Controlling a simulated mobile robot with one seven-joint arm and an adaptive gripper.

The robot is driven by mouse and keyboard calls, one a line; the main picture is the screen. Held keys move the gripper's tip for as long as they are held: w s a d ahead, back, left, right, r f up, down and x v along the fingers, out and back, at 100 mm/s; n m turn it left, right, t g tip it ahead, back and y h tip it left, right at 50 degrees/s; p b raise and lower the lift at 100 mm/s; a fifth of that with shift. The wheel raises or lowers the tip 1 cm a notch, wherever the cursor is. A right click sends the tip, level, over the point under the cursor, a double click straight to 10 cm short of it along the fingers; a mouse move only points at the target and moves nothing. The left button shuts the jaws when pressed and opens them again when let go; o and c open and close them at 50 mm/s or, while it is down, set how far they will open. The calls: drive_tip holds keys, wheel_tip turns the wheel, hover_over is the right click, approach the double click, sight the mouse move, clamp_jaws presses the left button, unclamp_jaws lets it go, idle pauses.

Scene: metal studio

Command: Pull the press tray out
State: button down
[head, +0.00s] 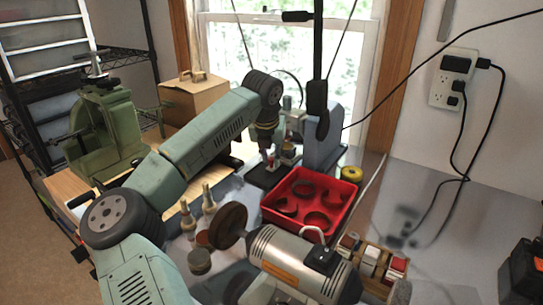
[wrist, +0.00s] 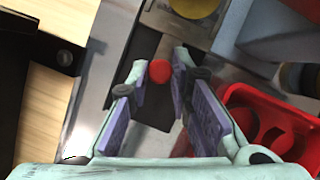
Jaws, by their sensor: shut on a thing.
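The press (head: 325,135) stands at the back of the bench by the window, with a grey-blue body and a dark base. My gripper (head: 269,158) reaches down at its left front side. In the wrist view, my gripper (wrist: 161,66) has its two purple-padded fingers on either side of a small round red knob (wrist: 159,71), shut on it. The knob sits over a grey metal surface, which seems to be the press tray; its outline is partly hidden by the fingers, and I cannot tell how far out it is.
A red bin (head: 268,214) with round shapes inside stands right of my gripper. A bench grinder (head: 295,262) is in front, with small brass pieces (head: 208,199) to its left. A green machine (head: 105,135) and a cardboard box (head: 195,98) stand at left.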

drive_tip(key=s+a+b, duration=0.3)
drive_tip(key=s+b, duration=0.1)
drive_tip(key=s, duration=0.1)
drive_tip(key=s+a+b, duration=0.2)
drive_tip(key=s, duration=0.1)
drive_tip(key=shift+s+a, duration=0.2)
drive_tip(key=shift+a, duration=0.15)
drive_tip(key=c, duration=1.5)
unclamp_jaws()
drive_tip(key=shift+s, duration=0.1)
drive_tip(key=shift+o, duration=0.2)
drive_tip(key=shift+r, duration=0.1)
drive_tip(key=v, duration=1.2)
